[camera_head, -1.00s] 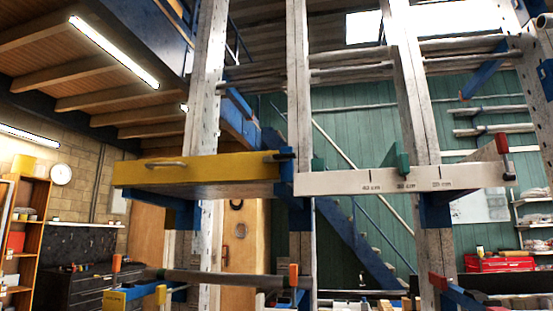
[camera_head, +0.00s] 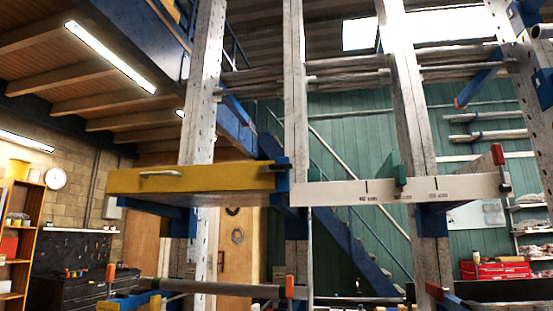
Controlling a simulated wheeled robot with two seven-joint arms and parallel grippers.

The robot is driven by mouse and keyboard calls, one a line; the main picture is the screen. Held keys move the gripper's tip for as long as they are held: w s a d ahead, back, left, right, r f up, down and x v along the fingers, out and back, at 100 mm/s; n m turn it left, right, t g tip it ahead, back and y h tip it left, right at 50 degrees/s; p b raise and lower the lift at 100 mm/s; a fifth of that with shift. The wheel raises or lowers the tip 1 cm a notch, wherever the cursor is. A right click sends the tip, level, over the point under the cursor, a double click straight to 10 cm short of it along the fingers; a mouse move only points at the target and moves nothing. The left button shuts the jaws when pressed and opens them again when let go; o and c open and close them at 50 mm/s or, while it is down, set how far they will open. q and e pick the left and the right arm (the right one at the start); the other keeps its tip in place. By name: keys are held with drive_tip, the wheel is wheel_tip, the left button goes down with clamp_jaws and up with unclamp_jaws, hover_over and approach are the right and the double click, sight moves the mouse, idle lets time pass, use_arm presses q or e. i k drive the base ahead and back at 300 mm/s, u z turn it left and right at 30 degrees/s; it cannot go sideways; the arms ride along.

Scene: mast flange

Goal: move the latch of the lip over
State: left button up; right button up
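A yellow drawer-like box (camera_head: 190,178) with a pale handle (camera_head: 161,173) sits on the rack, left of centre. To its right, a pale board (camera_head: 340,192) with printed centimetre marks forms a front lip. A green piece (camera_head: 400,176) stands on the lip near its middle mark. A red-ended piece (camera_head: 498,156) with a dark lower part is at the lip's right end. A dark blue fitting (camera_head: 282,164) sits where the box and lip meet. I cannot tell for sure which of these is the latch. Neither of my grippers is in view.
Tall grey perforated posts (camera_head: 405,110) and a middle post (camera_head: 294,90) stand behind the lip. A lower grey rail (camera_head: 220,288) with orange-ended pieces runs below. A red toolbox (camera_head: 495,270) is at the right, and a shelf (camera_head: 20,235) at the left.

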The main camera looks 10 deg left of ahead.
sight(274, 167)
drive_tip(key=u, duration=0.5)
drive_tip(key=k, duration=0.6)
drive_tip(key=u, duration=0.8)
drive_tip(key=i, duration=1.15)
drive_tip(key=z, duration=0.25)
